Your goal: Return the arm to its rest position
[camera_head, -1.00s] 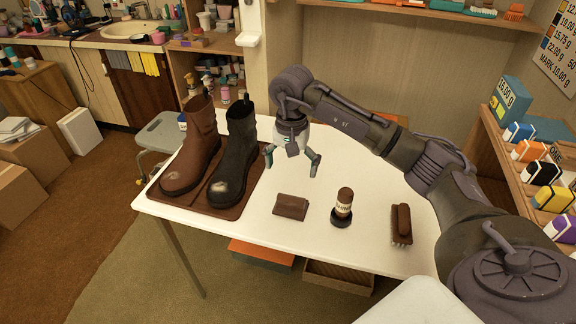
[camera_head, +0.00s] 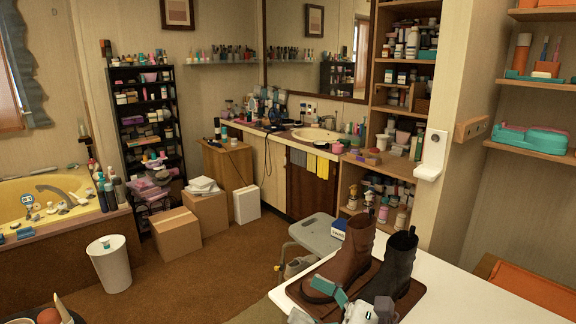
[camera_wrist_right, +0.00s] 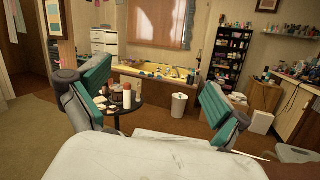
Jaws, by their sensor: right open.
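My right gripper (camera_head: 352,303) is at the bottom edge of the head view, in front of the boots, and only its end shows. In the right wrist view its two teal-padded fingers (camera_wrist_right: 158,100) are spread wide with nothing between them. The view past them is level, across the room. A brown boot (camera_head: 347,262) and a black boot (camera_head: 393,268) stand upright on a dark brown tray (camera_head: 412,298) on the white table (camera_head: 455,295). The gripper overlaps the lower parts of the boots; I cannot tell if it touches them. My left gripper is not in view.
A grey step stool (camera_head: 316,234) stands behind the table. Cardboard boxes (camera_head: 176,236), a white bin (camera_head: 110,265) and a yellow tub (camera_head: 50,195) lie farther off. A small round table (camera_wrist_right: 122,118) holds several items. Brown carpet between is clear.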

